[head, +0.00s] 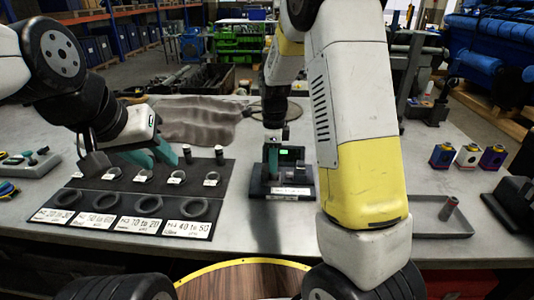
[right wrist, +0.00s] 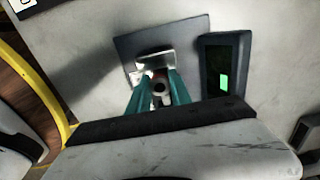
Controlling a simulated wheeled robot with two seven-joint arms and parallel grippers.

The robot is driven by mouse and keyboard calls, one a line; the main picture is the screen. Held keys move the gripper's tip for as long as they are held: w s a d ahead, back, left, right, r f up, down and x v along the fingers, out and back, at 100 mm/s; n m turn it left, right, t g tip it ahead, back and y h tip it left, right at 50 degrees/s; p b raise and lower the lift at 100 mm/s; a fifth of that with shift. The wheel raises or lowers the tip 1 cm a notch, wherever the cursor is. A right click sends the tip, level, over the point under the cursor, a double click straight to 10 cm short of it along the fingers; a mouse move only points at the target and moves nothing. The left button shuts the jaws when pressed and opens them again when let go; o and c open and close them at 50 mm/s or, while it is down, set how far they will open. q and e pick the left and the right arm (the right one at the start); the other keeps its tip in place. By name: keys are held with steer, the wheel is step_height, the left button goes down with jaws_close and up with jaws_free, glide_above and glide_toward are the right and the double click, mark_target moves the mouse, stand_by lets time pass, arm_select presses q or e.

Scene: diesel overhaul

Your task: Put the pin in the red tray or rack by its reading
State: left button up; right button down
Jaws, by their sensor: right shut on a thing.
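My right gripper (right wrist: 158,84) is shut on the pin (right wrist: 160,89), whose grey round end shows between the teal fingers. The pin is at the gauge stand (right wrist: 122,46); whether it rests on it I cannot tell. The gauge's dark display (right wrist: 221,75) has a green bar; its reading is not legible. In the head view the right gripper (head: 273,158) is over the gauge. My left gripper (head: 155,155) is open and empty above the black rack (head: 128,184), which has rings and number-range labels. No red tray is clearly visible.
Two dark cylinders (head: 219,154) stand at the rack's back right. A grey tray (head: 425,231) at the right holds a small cylinder (head: 449,207). Small coloured boxes (head: 467,156) stand behind it. A grey cloth (head: 200,120) lies behind the rack. My right arm hides the table's middle right.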

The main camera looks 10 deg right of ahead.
steer(key=shift+r, duration=3.2)
